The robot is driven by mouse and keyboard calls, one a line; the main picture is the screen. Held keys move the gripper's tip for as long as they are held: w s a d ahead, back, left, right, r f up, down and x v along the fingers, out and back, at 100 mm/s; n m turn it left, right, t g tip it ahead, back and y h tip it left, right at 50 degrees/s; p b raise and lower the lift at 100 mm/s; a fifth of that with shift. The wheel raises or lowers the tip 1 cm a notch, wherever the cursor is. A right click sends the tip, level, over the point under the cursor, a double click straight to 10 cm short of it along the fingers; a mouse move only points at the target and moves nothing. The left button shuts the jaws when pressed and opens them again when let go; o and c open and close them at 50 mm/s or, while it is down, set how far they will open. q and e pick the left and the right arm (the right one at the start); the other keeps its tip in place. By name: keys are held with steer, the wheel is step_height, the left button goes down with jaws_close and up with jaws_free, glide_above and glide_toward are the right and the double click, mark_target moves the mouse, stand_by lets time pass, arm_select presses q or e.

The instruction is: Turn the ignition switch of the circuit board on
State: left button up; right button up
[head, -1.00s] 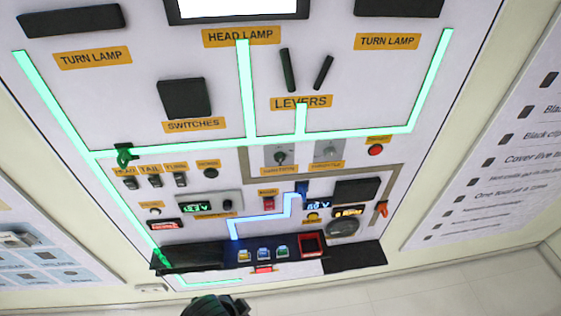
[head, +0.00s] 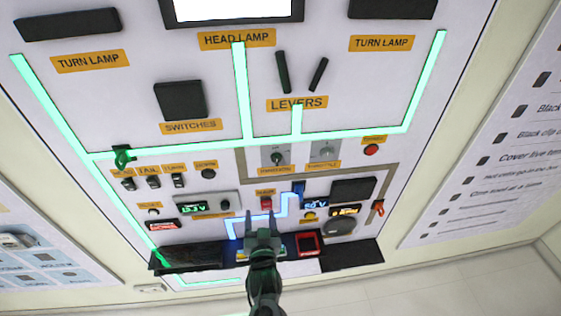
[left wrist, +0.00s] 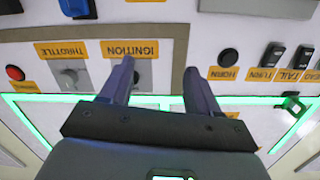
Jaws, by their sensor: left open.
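The ignition switch (head: 277,158) is a small dark knob on a grey plate, above an orange label, in the middle of the circuit board (head: 120,205). The left wrist view shows its grey plate (left wrist: 146,76) upside down below the IGNITION label, with the knob partly hidden by a finger. My left gripper (head: 263,214) is open and empty, its fingers pointing up the board below the ignition switch. In the left wrist view the fingers (left wrist: 157,68) are spread, one overlapping the ignition plate. Whether it touches cannot be told. My right gripper is not in view.
The throttle knob (head: 327,152) sits right of the ignition switch. A dark tray (head: 352,257) runs along the board's lower edge. A horn button (head: 208,174) is to the left.

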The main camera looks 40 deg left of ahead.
arm_select(q)
steer(key=n+y, duration=0.1)
steer(key=n, duration=0.1)
glide_toward(277, 162)
steer(key=s, duration=0.1)
steer(key=shift+t, duration=0.3)
steer(key=b+x, duration=0.2)
steer(key=x, duration=0.2)
steer(key=b+x, duration=0.2)
steer(key=x, duration=0.3)
steer(key=shift+w+d+f+b, duration=0.1)
steer(key=shift+w+f+b, duration=0.15)
steer(key=shift+b, duration=0.05)
steer(key=shift+w+a+r, duration=0.1)
steer(key=shift+w+a, duration=0.3)
